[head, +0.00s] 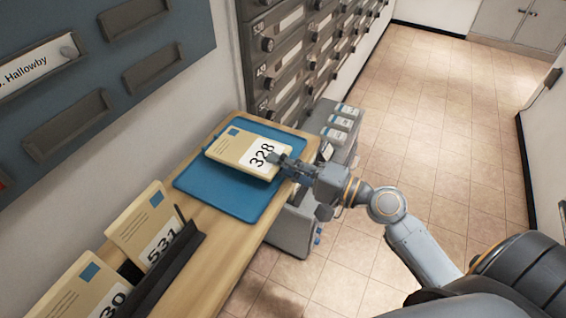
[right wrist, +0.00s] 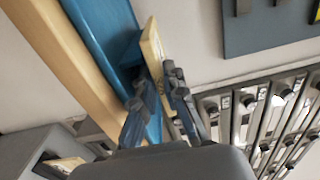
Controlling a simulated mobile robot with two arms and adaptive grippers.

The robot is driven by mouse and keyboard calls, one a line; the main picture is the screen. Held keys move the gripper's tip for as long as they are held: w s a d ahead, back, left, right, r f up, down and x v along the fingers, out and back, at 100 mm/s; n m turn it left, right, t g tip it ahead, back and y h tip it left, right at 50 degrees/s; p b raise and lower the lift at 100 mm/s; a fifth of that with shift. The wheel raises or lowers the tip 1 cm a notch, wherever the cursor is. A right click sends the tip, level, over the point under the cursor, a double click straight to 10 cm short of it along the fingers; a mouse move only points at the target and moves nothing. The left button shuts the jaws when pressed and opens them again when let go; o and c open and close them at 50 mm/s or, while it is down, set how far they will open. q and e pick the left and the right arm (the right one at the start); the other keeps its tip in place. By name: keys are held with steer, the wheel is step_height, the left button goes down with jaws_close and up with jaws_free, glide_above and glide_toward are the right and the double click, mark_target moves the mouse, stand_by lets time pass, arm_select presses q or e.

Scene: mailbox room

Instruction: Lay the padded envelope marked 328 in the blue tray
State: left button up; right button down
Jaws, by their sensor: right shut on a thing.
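The padded envelope marked 328 (head: 235,148) is tan with a blue square and a white label. In the head view it is over the blue tray (head: 236,202), label up. My right gripper (head: 277,162) is shut on its right edge. In the right wrist view the envelope (right wrist: 151,48) shows edge-on between the fingers (right wrist: 160,92), beside the tray (right wrist: 100,30). A gap seems to show between envelope and tray, but I cannot tell whether any edge touches. My left gripper is not in view.
A dark rack (head: 172,270) on the wooden shelf (head: 215,235) holds envelopes 531 (head: 142,228) and one ending in 30 (head: 75,295). A grey cart (head: 292,228) with several labelled items stands beyond the shelf. Mailboxes (head: 290,50) line the wall; the floor to the right is clear.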

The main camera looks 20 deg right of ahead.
steer(key=shift+f, duration=0.2)
steer(key=c, duration=1.3)
jaws_free()
steer(key=shift+c, duration=0.2)
steer(key=shift+o, duration=0.6)
steer(key=shift+f+b, duration=0.3)
